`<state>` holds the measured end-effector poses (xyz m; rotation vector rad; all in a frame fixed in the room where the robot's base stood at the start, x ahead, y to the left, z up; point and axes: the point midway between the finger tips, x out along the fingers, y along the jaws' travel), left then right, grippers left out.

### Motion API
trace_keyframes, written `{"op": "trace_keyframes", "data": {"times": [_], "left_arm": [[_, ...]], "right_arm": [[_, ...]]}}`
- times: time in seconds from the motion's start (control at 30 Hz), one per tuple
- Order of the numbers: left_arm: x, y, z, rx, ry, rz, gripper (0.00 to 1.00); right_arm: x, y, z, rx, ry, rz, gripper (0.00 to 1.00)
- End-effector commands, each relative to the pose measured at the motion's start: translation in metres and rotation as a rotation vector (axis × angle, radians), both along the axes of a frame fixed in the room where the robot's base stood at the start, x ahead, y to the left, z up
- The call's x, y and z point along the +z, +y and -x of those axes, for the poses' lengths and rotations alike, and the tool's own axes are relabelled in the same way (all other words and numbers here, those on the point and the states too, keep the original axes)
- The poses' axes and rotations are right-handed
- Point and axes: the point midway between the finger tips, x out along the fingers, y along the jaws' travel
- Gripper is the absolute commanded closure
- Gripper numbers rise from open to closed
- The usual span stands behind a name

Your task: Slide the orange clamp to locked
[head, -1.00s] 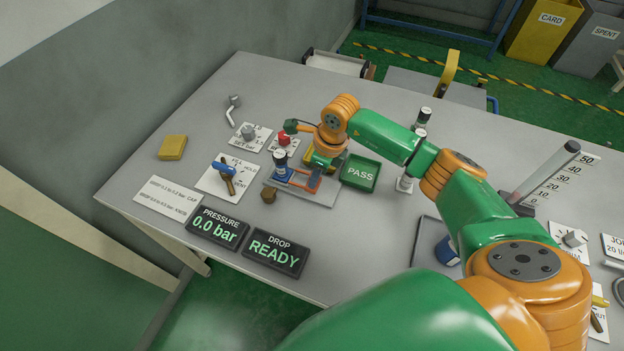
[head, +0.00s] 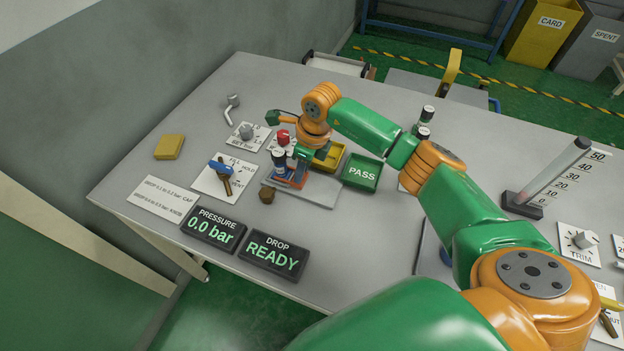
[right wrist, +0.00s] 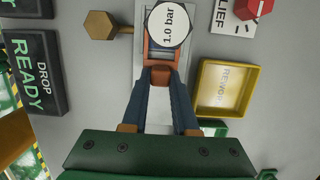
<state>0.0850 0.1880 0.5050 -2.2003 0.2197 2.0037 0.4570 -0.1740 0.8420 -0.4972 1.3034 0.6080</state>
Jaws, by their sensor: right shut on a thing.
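The orange clamp (right wrist: 162,76) is in the right wrist view, with its block between my fingertips and its arms reaching up beside a column. The column's round top (right wrist: 168,24) reads 1.0 bar and hides part of the clamp and its seat. My right gripper (right wrist: 161,80) is shut on the clamp's block. In the head view my right gripper (head: 300,171) is low at the fixture, just right of the short blue column (head: 280,168). The clamp shows there only as a small orange strip (head: 291,183), partly hidden. My left gripper is not in view.
A yellow REWORK tray (right wrist: 228,88) and green PASS tray (head: 361,172) lie right of the fixture. A red RELIEF knob (head: 283,136) stands behind it. A brown hexagonal knob (head: 266,197) is close in front. PRESSURE 0.0 bar (head: 214,229) and DROP READY (head: 273,256) displays stand in front.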

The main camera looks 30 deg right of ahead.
Motion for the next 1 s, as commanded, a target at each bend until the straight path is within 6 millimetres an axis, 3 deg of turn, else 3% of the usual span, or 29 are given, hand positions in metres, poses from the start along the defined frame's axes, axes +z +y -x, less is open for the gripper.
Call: {"op": "trace_keyframes", "data": {"times": [0.07,0.1,0.2,0.57,1.0], "left_arm": [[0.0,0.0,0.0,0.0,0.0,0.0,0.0],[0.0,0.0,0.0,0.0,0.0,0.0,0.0],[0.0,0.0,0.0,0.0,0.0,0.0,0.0],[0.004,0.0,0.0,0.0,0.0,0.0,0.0],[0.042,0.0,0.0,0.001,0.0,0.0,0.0]], "right_arm": [[-0.001,0.001,0.001,0.002,0.003,-0.001,1.0],[-0.001,0.001,0.001,0.002,0.003,-0.001,0.7],[-0.001,0.001,0.001,0.002,0.003,-0.001,0.47],[0.004,0.0,0.0,0.0,0.001,-0.001,0.47],[0.054,0.0,0.0,0.001,0.0,0.0,0.47]]}}
